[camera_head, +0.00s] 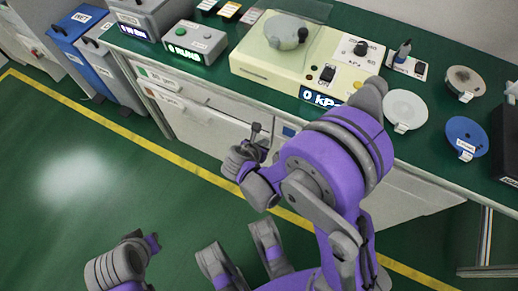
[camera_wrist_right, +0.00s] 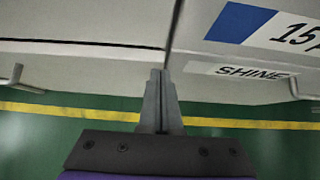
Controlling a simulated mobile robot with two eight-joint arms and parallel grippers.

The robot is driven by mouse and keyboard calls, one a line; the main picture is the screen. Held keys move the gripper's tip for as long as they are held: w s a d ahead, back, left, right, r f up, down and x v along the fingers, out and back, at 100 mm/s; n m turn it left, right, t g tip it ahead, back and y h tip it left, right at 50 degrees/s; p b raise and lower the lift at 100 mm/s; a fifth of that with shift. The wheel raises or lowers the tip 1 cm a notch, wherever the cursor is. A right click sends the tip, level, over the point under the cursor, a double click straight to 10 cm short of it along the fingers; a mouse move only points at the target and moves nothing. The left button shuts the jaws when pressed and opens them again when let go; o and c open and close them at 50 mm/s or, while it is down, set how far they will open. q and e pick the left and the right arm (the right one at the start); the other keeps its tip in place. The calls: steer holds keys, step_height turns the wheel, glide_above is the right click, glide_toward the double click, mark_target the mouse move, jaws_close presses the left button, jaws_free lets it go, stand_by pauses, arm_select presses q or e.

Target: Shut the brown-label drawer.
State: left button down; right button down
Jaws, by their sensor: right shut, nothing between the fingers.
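A row of pale drawer fronts (camera_head: 205,122) runs under the green bench top in the head view. A small brownish label (camera_head: 149,91) shows on a front at the left, below one with a green mark; how far that drawer stands out is hard to tell. My right gripper (camera_head: 257,129) is beside the fronts, right of that label, shut and empty. In the wrist view its closed fingers (camera_wrist_right: 160,75) point at the gap between two pale fronts. The right front there has a blue label (camera_wrist_right: 238,22) and the word SHINE. The brown label is not seen there.
The bench top (camera_head: 215,75) carries a cream lapping machine (camera_head: 275,68), a grey RUNG box (camera_head: 188,42), a pale disc (camera_head: 405,108) and a blue disc (camera_head: 466,136). The green floor beyond the yellow line (camera_head: 130,133) is clear.

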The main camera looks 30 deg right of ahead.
steer(key=shift+w+d, duration=0.15)
steer(key=shift+d, duration=0.05)
steer(key=shift+w+d, duration=0.55)
steer(key=shift+d, duration=0.25)
arm_select(q)
steer(key=shift+a+f, duration=0.15)
steer(key=shift+f, duration=0.1)
arm_select(e)
steer(key=shift+w+d, duration=0.15)
steer(key=shift+r, duration=0.1)
arm_select(q)
steer(key=shift+s, duration=0.1)
